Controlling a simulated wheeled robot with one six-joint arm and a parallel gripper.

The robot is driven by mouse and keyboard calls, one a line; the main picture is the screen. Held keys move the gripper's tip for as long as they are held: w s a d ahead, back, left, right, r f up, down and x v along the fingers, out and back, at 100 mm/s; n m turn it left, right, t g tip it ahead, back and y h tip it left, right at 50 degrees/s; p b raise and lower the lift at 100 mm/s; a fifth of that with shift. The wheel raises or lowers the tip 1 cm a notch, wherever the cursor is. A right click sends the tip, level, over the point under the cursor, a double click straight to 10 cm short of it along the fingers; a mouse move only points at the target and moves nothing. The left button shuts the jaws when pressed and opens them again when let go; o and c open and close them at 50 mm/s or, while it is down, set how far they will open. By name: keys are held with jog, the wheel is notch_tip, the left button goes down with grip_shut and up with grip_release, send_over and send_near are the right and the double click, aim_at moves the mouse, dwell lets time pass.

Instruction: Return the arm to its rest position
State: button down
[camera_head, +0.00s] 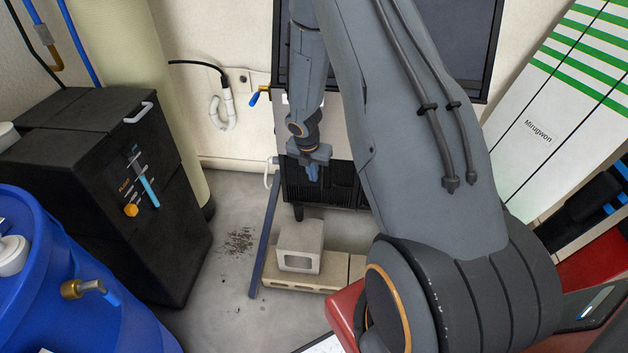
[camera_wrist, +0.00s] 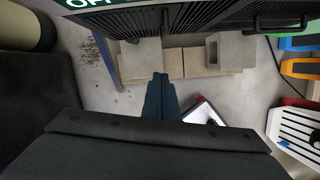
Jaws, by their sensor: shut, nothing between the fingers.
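My grey arm reaches from the lower right up toward the ice maker (camera_head: 325,185), whose dark front stands at the back wall. My gripper (camera_head: 312,172) hangs in front of the machine's black ribbed grille and looks small and far off in the head view. In the wrist view my gripper (camera_wrist: 161,76) points out over the floor, its two dark fingers together with nothing between them. The grille (camera_wrist: 210,18) crosses the top of the wrist view. Whether the gripper touches the machine cannot be told from the head view.
A grey concrete block (camera_head: 300,246) sits on pale slabs (camera_head: 305,279) below the machine. A black cabinet (camera_head: 105,190) and a blue barrel (camera_head: 60,280) stand at the left. A white panel with green stripes (camera_head: 560,110) leans at the right. Grey floor (camera_head: 228,215) is open between cabinet and slabs.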

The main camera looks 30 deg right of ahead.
jog(key=s+a+r+m, duration=0.3)
jog(key=s+r+m, duration=0.1)
jog(key=r+m, duration=0.25)
jog(key=s+a+r+m, duration=0.4)
jog(key=s+r+m, duration=0.1)
jog(key=r, duration=0.3)
jog(key=s+a+r+m, duration=0.3)
jog(key=s+m, duration=0.1)
jog(key=s, duration=0.1)
jog(key=s+a+r+m+y, duration=0.1)
jog(key=s+a+r+m, duration=0.1)
jog(key=s+m, duration=0.3)
jog(key=s+a+r+m+g+y, duration=0.1)
jog(key=s+a+r+m, duration=0.2)
jog(key=s+a+m, duration=0.1)
jog(key=shift+s+r+m, duration=0.3)
jog(key=shift+s+m, duration=0.45)
jog(key=shift+s, duration=0.05)
